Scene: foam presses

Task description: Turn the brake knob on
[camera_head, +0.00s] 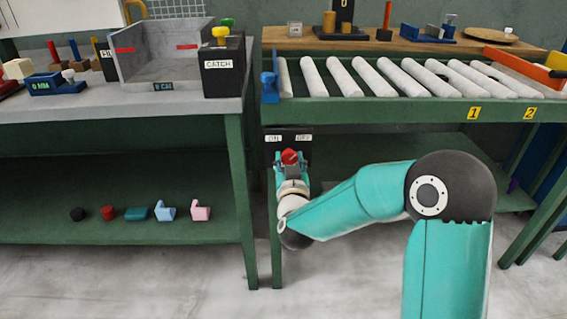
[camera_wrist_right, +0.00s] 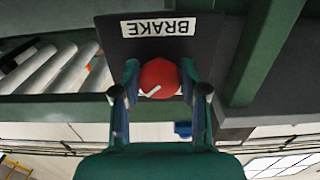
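The brake knob is a round red knob (camera_head: 289,156) on a dark panel (camera_head: 289,145) hung under the front left end of the roller table. In the right wrist view the red knob (camera_wrist_right: 160,76) carries a white pointer line, slanted, below the BRAKE label (camera_wrist_right: 158,27). My right gripper (camera_head: 290,168) is at the panel, with one finger on each side of the knob. In the wrist view its fingers (camera_wrist_right: 159,80) appear to touch the knob's sides. Two small white labels sit above the knob in the head view, too small to read surely. My left gripper is out of view.
A grey bench (camera_head: 120,111) with a CATCH box (camera_head: 222,72) is at the left. Several small parts lie on its lower shelf (camera_head: 60,229).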

